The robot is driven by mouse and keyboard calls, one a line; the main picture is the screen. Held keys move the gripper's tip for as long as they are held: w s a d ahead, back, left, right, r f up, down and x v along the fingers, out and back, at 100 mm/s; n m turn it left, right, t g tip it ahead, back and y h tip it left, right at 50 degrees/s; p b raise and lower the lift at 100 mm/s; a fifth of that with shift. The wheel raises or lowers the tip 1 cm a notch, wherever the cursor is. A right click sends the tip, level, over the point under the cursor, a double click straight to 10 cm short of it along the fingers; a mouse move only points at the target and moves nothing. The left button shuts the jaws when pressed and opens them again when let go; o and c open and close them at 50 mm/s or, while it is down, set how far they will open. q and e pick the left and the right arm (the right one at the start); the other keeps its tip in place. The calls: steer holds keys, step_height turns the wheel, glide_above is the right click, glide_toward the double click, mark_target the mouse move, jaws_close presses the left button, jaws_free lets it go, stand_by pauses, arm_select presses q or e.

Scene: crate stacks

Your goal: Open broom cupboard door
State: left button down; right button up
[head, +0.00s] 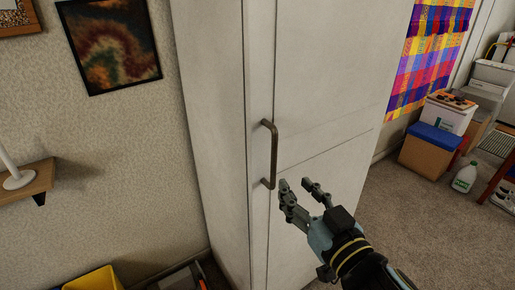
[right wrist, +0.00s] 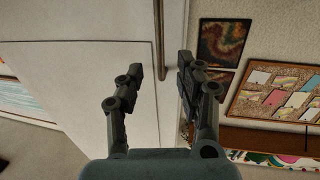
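The tall white broom cupboard (head: 210,110) stands in the middle of the head view. Its door (head: 325,75) looks shut. A dark bar handle (head: 274,155) is fixed upright near the door's left edge. My right gripper (head: 295,184) is open and empty, just right of the handle's lower end in the head view. In the right wrist view, the handle (right wrist: 160,40) shows in the gap between the open fingers (right wrist: 160,68), beyond their tips. I see no contact with it. My left gripper is not in view.
A yellow bin (head: 95,281) stands on the floor left of the cupboard. A wall shelf (head: 28,190) is at the far left. A cardboard box with a blue lid (head: 430,150) and a white jug (head: 464,177) stand at the right. Carpet before the door looks clear.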

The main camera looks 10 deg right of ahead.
mark_target(275, 163)
steer(key=w, duration=0.3)
steer(key=w+a, duration=0.1)
steer(key=w, duration=0.3)
steer(key=w+b, duration=0.1)
steer(key=w, duration=0.2)
steer(key=shift+w+a+f, duration=0.15)
steer(key=shift+w+a, duration=0.15)
steer(key=shift+a, duration=0.05)
steer(key=shift+c, duration=0.4)
jaws_close()
